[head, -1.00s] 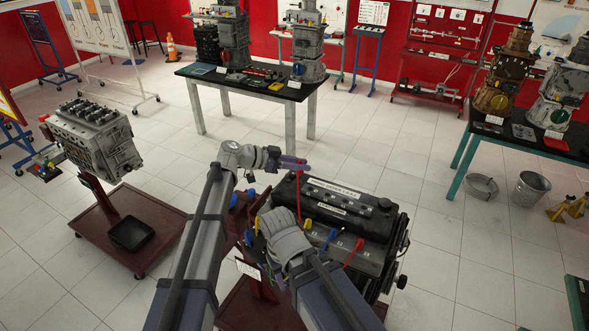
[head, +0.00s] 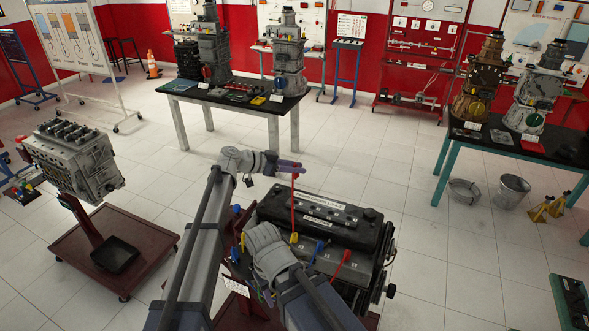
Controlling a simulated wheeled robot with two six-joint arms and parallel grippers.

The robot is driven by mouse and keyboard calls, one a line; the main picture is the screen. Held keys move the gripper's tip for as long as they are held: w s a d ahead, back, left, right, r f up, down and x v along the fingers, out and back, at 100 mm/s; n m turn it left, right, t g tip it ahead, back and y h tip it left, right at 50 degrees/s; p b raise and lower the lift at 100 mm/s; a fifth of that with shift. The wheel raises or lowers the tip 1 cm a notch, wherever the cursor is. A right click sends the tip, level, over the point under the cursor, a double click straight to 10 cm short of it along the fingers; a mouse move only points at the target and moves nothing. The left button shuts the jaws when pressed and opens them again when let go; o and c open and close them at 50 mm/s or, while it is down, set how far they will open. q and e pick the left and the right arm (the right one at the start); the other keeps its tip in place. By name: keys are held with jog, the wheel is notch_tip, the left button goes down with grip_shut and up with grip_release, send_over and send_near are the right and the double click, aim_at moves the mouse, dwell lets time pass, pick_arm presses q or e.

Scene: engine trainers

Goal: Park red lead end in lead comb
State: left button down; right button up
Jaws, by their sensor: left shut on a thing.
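My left gripper (head: 289,167) is shut on the end of a red lead, above the far left part of the black-topped engine (head: 325,213). The red lead (head: 293,205) hangs from its fingers toward the engine top, near a yellow lead end (head: 294,238). A blue lead end (head: 318,246) and another red lead end (head: 347,254) sit along the engine's near side. My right gripper (head: 267,297) is low at the engine's near left side, mostly hidden by its own wrist. I cannot make out the lead comb clearly; blue and yellow bits (head: 243,241) show between my arms.
Another engine (head: 75,160) stands on a dark red wheeled stand at the left. A black-topped table (head: 225,97) with engine models is at the back. The floor between is clear.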

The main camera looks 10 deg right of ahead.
pick_arm(q)
jog(key=shift+f, duration=0.1)
jog(key=shift+f+b, duration=2.15)
jog(key=shift+b, duration=0.1)
jog(key=shift+f, duration=0.2)
jog(key=shift+f+b, duration=2.55)
jog(key=shift+b, duration=0.25)
jog(key=shift+f+b, duration=0.9)
jog(key=c, duration=0.6)
grip_release()
